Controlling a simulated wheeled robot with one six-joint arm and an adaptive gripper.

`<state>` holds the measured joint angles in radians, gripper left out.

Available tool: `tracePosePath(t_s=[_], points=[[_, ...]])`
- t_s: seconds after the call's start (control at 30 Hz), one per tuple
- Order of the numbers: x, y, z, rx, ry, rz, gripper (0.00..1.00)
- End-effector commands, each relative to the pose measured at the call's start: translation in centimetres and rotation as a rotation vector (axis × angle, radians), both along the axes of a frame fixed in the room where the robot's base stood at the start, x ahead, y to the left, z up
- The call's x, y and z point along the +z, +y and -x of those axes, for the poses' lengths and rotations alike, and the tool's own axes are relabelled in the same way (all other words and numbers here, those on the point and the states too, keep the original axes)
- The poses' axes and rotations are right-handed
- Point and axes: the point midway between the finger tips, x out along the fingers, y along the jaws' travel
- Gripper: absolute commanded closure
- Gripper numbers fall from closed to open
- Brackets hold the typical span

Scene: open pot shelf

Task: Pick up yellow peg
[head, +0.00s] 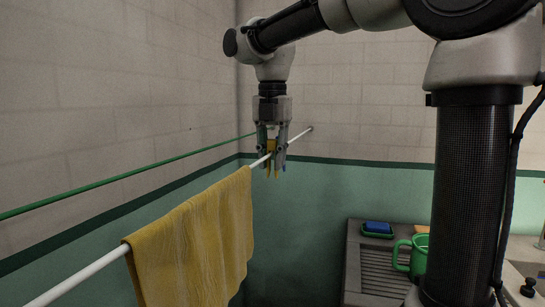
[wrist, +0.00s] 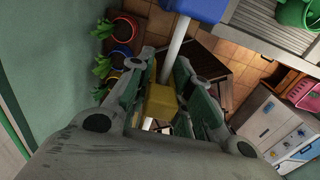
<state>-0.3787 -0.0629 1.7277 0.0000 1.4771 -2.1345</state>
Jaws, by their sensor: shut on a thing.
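The yellow peg (head: 271,146) sits at the white rod (head: 90,270), between the fingers of my gripper (head: 272,160). Its two prongs show below the rod in the head view. In the wrist view the yellow peg (wrist: 160,104) is a yellow block between the two fingers of my gripper (wrist: 160,106), which are shut on it from both sides. The rod (wrist: 173,60) runs up from the peg in that view. Whether the peg still grips the rod is hidden by the fingers.
A yellow towel (head: 200,245) hangs on the rod nearby. A blue piece (wrist: 198,8) shows on the rod close to my gripper. A green line (head: 130,175) runs along the left wall. A green mug (head: 411,255) and blue sponge (head: 377,227) stand on the drainboard (head: 372,283).

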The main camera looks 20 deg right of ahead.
Motion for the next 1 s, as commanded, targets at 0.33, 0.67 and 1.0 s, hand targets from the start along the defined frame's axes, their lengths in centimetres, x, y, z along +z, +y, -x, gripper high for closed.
tracePosePath(t_s=[0.33, 0.67, 1.0], points=[[4.2, 0.0, -0.1, 0.000, -0.002, -0.001, 0.92], [8.7, 0.0, -0.1, 0.000, -0.001, 0.000, 0.92], [10.3, 0.0, 0.0, 0.000, 0.000, 0.000, 0.92]])
